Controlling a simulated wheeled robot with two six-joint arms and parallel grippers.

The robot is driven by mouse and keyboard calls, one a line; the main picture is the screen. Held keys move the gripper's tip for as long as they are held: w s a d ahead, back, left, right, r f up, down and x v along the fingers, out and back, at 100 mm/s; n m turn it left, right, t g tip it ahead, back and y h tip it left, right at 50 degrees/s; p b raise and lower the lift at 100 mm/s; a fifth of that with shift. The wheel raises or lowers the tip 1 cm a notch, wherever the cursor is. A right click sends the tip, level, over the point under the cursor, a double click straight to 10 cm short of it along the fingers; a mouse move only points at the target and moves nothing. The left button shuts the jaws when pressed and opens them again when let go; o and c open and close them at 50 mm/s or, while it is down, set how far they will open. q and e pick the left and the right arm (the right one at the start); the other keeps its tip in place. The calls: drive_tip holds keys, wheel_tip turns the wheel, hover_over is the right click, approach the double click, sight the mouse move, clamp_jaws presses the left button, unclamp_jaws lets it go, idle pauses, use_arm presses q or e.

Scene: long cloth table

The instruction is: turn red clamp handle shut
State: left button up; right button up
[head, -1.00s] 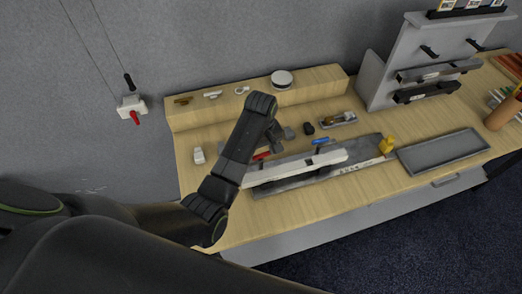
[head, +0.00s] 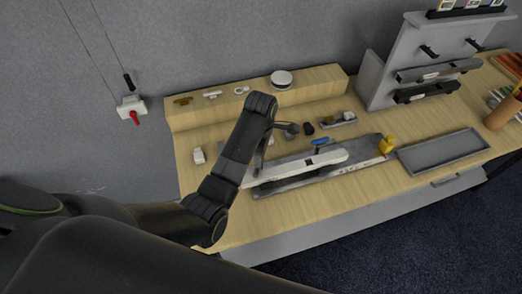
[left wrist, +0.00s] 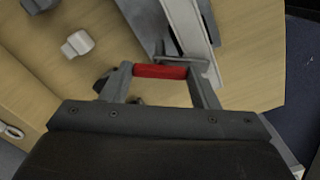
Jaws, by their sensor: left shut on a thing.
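The red clamp handle (left wrist: 160,72) lies across between the two fingers of my left gripper (left wrist: 158,69) in the left wrist view, held at both ends. A grey metal bracket of the clamp (left wrist: 185,62) shows just beyond it, beside a long pale rail (left wrist: 190,30). In the head view my left arm reaches down over the left end of the white-and-grey fixture (head: 310,162), and the red handle is hidden behind the arm. A blue handle (head: 320,141) stands farther right on the fixture. My right gripper is not in view.
A white block (head: 199,156) lies left of my arm on the wooden table. An empty grey tray (head: 445,150) and a yellow piece (head: 387,145) are to the right. A grey rack (head: 400,65) stands behind. A raised wooden shelf (head: 310,83) runs along the wall.

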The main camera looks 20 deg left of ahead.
use_arm(q)
drive_tip(key=n, duration=0.6)
drive_tip(key=shift+n, duration=0.3)
idle(0.4)
drive_tip(key=o, duration=1)
drive_tip(key=shift+a, duration=0.1)
